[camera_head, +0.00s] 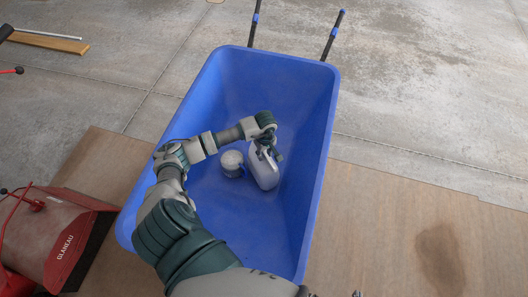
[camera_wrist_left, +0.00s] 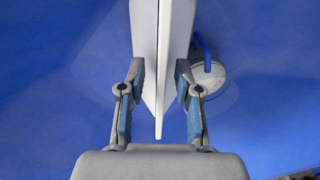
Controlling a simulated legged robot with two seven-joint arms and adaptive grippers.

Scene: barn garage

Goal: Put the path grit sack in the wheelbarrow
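No sack labelled path grit can be made out in either view. The large blue wheelbarrow (camera_head: 225,90) lies ahead with its handles pointing away. My left gripper (camera_head: 268,146) is at the jug's top.
A red and dark machine (camera_head: 60,235) stands at the left, beside the wheelbarrow. A brown board (camera_head: 400,220) with a dark stain lies under the wheelbarrow. A wooden plank (camera_head: 45,42) lies at the upper left. The concrete floor to the upper right is clear.

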